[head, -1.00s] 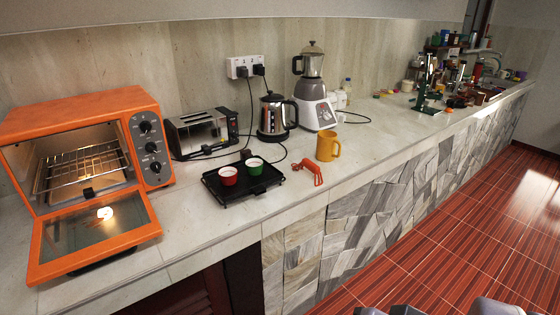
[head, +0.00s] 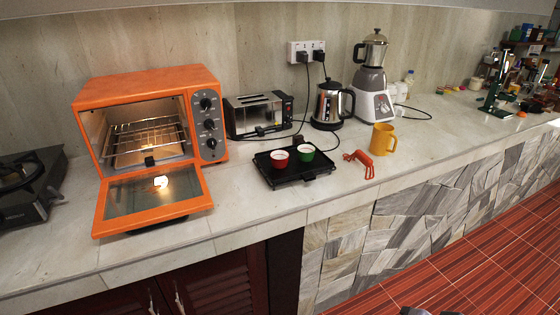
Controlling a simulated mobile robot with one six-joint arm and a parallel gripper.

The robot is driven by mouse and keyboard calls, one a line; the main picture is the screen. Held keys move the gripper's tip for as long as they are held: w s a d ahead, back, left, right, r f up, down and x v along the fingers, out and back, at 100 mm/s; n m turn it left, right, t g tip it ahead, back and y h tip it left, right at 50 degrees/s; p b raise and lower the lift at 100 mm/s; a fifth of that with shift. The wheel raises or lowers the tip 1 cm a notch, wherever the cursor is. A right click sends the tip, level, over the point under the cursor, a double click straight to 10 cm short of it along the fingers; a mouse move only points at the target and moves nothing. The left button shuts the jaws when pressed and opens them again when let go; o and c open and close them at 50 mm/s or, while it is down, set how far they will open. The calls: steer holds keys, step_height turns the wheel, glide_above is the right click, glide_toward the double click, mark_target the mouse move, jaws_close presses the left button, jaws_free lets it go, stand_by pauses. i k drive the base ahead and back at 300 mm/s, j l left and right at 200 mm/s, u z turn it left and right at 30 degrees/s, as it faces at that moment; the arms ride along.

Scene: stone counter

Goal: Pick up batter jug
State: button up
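A yellow jug with a handle on its right side (head: 382,139) stands upright on the stone counter, near its front edge and right of the black tray. It is the only jug-like vessel I see apart from the kettle and blender; I cannot see what is inside it. Only a small dark piece, probably of my own body, shows at the bottom edge. My gripper's fingers are not in view, and nothing touches the jug.
An orange-red tool (head: 359,162) lies just left of the jug. A black tray (head: 290,179) holds a red cup (head: 280,160) and a green cup (head: 305,152). Behind are a kettle (head: 328,104), blender (head: 372,92) and toaster (head: 259,114). An orange oven (head: 150,84) has its door open.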

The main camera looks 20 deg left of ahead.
mark_target(383, 134)
steer(key=i+l+u, duration=0.15)
steer(key=i+l, duration=0.75)
steer(key=i, duration=0.25)
steer(key=i+l+u, duration=0.1)
steer(key=i+l, duration=0.95)
steer(key=i, duration=0.1)
